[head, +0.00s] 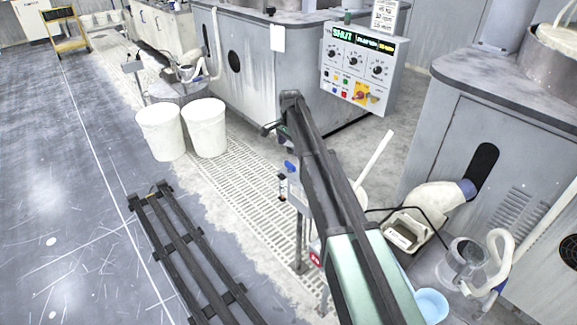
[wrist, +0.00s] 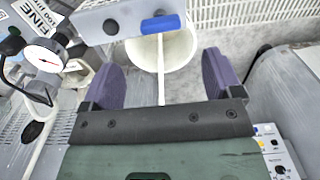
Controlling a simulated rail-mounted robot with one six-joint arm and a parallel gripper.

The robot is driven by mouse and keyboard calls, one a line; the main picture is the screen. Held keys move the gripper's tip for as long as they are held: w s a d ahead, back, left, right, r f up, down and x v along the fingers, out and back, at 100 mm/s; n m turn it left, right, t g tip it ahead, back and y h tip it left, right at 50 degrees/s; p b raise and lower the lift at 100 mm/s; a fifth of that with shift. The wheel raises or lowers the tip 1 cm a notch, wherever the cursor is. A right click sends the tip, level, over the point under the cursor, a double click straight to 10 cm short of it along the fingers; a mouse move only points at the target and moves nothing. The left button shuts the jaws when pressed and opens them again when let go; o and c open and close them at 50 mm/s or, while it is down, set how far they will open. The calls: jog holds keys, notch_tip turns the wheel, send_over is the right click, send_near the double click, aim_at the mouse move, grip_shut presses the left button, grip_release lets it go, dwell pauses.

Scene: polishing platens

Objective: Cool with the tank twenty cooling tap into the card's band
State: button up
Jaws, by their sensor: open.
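In the wrist view, my gripper (wrist: 163,78) is open, its two purple pads wide apart with nothing held. The blue handle also shows on a post in the head view (head: 289,166). No tank number is legible on it. A white dial gauge with a red needle (wrist: 41,58) is at the left. A card reading FINE (wrist: 40,18) is above it; its band cannot be made out.
A control box (head: 358,68) with a display reading SHUT stands at the back, a printed card (head: 385,16) on top. Two white buckets (head: 205,128) stand on the left. A black rack (head: 185,250) lies on the floor. A grey cabinet (head: 500,140) is at the right.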

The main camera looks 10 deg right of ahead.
aim_at(290, 163)
notch_tip(290, 163, down, 9)
jog(key=b, duration=0.7)
jog(key=shift+r, duration=0.1)
jog(key=c, duration=0.9)
